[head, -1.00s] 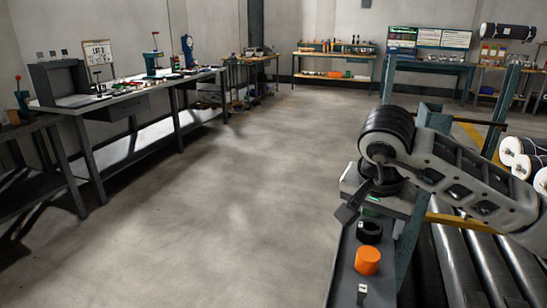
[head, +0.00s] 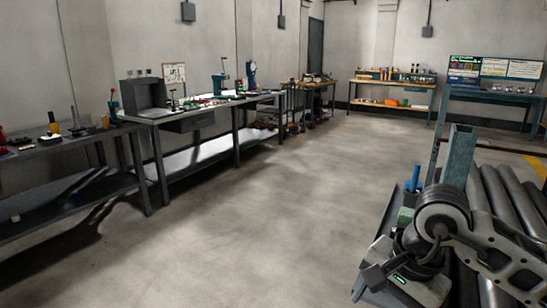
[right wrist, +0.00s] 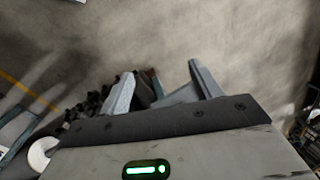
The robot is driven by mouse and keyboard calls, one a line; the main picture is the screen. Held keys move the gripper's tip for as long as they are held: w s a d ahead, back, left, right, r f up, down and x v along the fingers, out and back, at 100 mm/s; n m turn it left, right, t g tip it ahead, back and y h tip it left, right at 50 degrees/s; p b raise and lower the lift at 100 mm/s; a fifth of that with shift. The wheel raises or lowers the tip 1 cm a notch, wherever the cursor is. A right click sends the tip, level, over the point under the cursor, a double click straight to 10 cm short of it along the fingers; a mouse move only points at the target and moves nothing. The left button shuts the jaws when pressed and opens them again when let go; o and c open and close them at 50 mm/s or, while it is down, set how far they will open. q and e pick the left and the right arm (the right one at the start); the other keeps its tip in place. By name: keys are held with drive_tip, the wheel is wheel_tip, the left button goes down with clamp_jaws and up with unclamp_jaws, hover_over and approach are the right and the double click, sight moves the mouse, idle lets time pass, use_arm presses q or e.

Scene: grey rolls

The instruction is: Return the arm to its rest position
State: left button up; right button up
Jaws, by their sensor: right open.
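My right arm comes in at the lower right of the head view, bent at a dark round joint. My right gripper (head: 370,277) hangs at its left end, over or in front of the edge of a dark narrow shelf. In the right wrist view, my right gripper (right wrist: 160,76) shows two grey fingers spread apart beyond its body with a green light. My left arm and gripper are not in view.
A blue object (head: 413,178) is by the shelf. Workbenches with tools (head: 205,108) line the left wall. The concrete floor (head: 260,215) between is clear.

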drive_tip(key=s+a+m+g+y, duration=0.25)
drive_tip(key=s+a+y, duration=0.45)
drive_tip(key=a, duration=0.5)
drive_tip(key=s+a+r+m+t+y+p, duration=0.1)
drive_tip(key=a+r+m+y, duration=0.25)
drive_tip(key=m+y, duration=0.3)
drive_tip(key=a+r+m+t+y, duration=0.2)
drive_tip(key=r+m+y, duration=0.35)
drive_tip(key=m, duration=0.25)
drive_tip(key=w+d+f+m+t+h, duration=0.25)
drive_tip(key=m+t+h, duration=0.2)
drive_tip(key=m, duration=0.55)
drive_tip(key=w+d+f+m+t+h, duration=0.25)
drive_tip(key=m+t, duration=0.35)
drive_tip(key=m, duration=0.3)
drive_tip(key=w+d+f+m+t+h, duration=0.1)
drive_tip(key=d+f+m+t+h, duration=0.4)
drive_tip(key=m, duration=0.5)
drive_tip(key=s+d+f+m+g+h, duration=0.2)
drive_tip(key=s+f+m+g+h, duration=0.1)
drive_tip(key=s+f+m, duration=0.2)
drive_tip(key=s+d+f+m+g+h+p, duration=0.1)
drive_tip(key=s+d+f+m+g+h, duration=0.1)
drive_tip(key=s+f+m, duration=0.3)
wheel_tip(320, 180, down, 7)
drive_tip(key=m+g, duration=0.1)
drive_tip(key=m, duration=0.3)
drive_tip(key=shift+d+m+g+h, duration=0.2)
drive_tip(key=shift+m+g+h, duration=0.1)
drive_tip(key=shift+g+h, duration=0.1)
